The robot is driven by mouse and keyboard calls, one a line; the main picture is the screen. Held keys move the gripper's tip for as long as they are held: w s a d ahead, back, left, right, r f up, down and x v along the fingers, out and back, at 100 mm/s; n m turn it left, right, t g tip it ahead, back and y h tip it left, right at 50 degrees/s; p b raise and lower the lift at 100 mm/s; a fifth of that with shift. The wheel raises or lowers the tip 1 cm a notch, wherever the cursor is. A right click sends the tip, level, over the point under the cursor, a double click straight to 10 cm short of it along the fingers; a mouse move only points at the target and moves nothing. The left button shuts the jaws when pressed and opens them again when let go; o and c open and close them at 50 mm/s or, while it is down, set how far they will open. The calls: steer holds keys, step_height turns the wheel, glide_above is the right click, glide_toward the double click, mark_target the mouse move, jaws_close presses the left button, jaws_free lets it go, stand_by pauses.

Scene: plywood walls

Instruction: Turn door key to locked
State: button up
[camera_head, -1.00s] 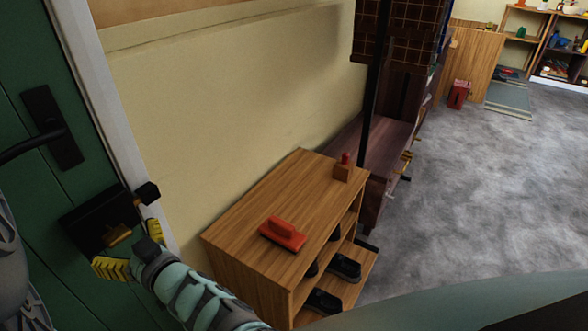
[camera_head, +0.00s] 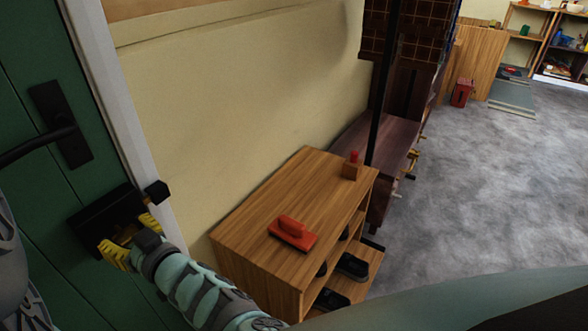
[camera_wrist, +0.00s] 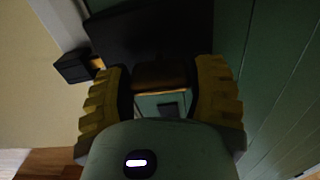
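The green door (camera_head: 30,215) is at the left, with a black lever handle (camera_head: 62,128). Below the handle is a black lock box (camera_head: 97,215), which also shows in the wrist view (camera_wrist: 150,30). My gripper (camera_head: 133,238) has yellow ribbed fingers and is at the front of this box. In the wrist view my gripper (camera_wrist: 160,85) has its fingers apart, one on each side of a dark brass key (camera_wrist: 160,75). I cannot tell whether the fingers touch the key. The key's turn angle is hard to read in the dark.
A black catch (camera_head: 157,191) sits on the white door frame (camera_head: 120,100), right of the lock box. A wooden shoe shelf (camera_head: 250,215) holds a red-handled brush (camera_head: 293,232) and a small red-topped block (camera_head: 352,165). Grey floor (camera_head: 480,190) is open at the right.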

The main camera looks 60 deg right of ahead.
steer(key=c, duration=0.6)
steer(key=shift+o, duration=0.2)
steer(key=shift+r+n+p, duration=0.15)
steer(key=shift+n+p, duration=0.15)
steer(key=shift+p, duration=0.05)
steer(key=o, duration=1.2)
